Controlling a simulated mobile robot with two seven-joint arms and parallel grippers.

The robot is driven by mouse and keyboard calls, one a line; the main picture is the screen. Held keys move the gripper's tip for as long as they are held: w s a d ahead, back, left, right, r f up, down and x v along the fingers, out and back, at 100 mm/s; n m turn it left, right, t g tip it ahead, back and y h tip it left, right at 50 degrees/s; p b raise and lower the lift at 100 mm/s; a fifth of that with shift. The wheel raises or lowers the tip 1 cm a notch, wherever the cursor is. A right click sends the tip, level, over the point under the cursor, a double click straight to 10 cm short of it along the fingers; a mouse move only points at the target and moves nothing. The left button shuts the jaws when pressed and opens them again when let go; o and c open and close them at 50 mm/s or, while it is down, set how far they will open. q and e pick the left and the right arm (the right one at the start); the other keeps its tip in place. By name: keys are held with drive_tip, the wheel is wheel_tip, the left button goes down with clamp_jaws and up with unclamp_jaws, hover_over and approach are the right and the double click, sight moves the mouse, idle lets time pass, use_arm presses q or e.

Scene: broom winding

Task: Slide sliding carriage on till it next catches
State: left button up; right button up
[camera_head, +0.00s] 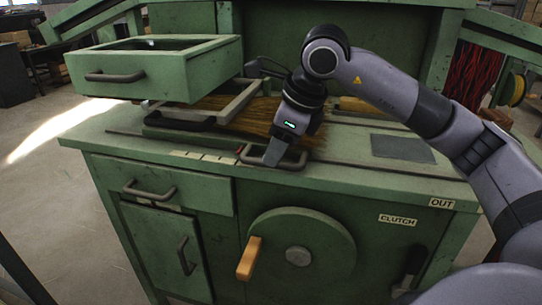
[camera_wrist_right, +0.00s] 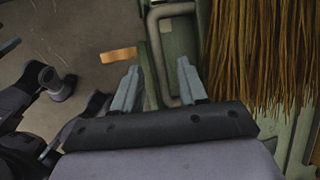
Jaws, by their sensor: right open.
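The sliding carriage appears to be the low green frame (camera_head: 222,104) on the bench top, with straw bristles (camera_head: 262,116) lying across it. A grey loop handle (camera_head: 291,164) sits at the bench's front edge. In the wrist view the loop handle (camera_wrist_right: 156,62) has its long bar between my fingers. My right gripper (camera_head: 272,152) is open over this handle, and the wrist view shows its two fingers (camera_wrist_right: 158,90) apart. I cannot tell whether they touch the bar. The gripper hides part of the handle and bristles. My left gripper is not in view.
A green drawer-like box (camera_head: 135,75) overhangs the bench at left. Below are a handwheel (camera_head: 335,255) with a wooden knob (camera_head: 249,258) and a CLUTCH label (camera_head: 397,220). A dark plate (camera_head: 402,148) lies flat at right; the bench top around it is clear.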

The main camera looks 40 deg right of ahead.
sight(249, 158)
drive_tip(key=shift+x, duration=1.35)
drive_tip(key=shift+a, duration=0.1)
clamp_jaws()
drive_tip(key=shift+w+a+r, duration=0.1)
drive_tip(key=shift+w+a, duration=0.05)
drive_tip(key=shift+a, duration=0.05)
drive_tip(key=w+a, duration=0.2)
drive_tip(key=shift+w+a+p, duration=0.15)
drive_tip(key=shift+w+p, duration=0.25)
unclamp_jaws()
